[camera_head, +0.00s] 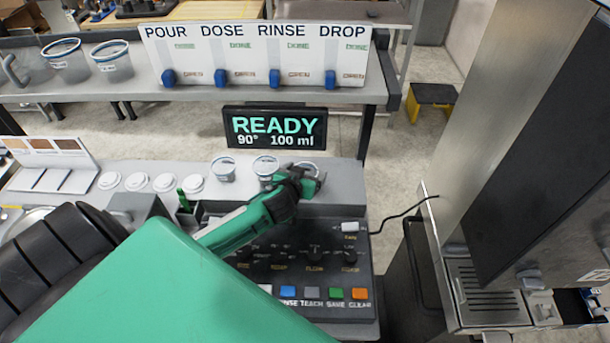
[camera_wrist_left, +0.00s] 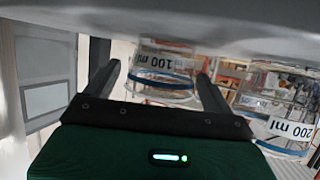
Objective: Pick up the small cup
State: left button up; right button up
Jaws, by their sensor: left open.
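Three clear cups with blue rims stand in a row on the grey counter in the head view: a left cup (camera_head: 222,170), a middle cup (camera_head: 264,165) and a right cup, mostly hidden behind my left gripper (camera_head: 314,181). In the left wrist view, which looks upside down, a cup labelled 100 ml (camera_wrist_left: 165,80) shows between the two open fingers of my left gripper (camera_wrist_left: 160,72). A cup labelled 200 ml (camera_wrist_left: 288,132) is to its right, outside the fingers. I cannot tell whether the fingers touch the 100 ml cup. My right gripper is not in view.
A control panel (camera_head: 300,262) with knobs and coloured buttons lies below my left arm. A READY display (camera_head: 276,127) stands behind the cups. Several white lids (camera_head: 136,181) lie to the left. Larger cups (camera_head: 66,62) stand on the back shelf. A steel machine (camera_head: 500,130) is at right.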

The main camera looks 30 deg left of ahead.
pick_arm(q)
jog(key=c, duration=1.1)
jog(key=shift+o, duration=0.2)
jog(key=shift+r, duration=0.15)
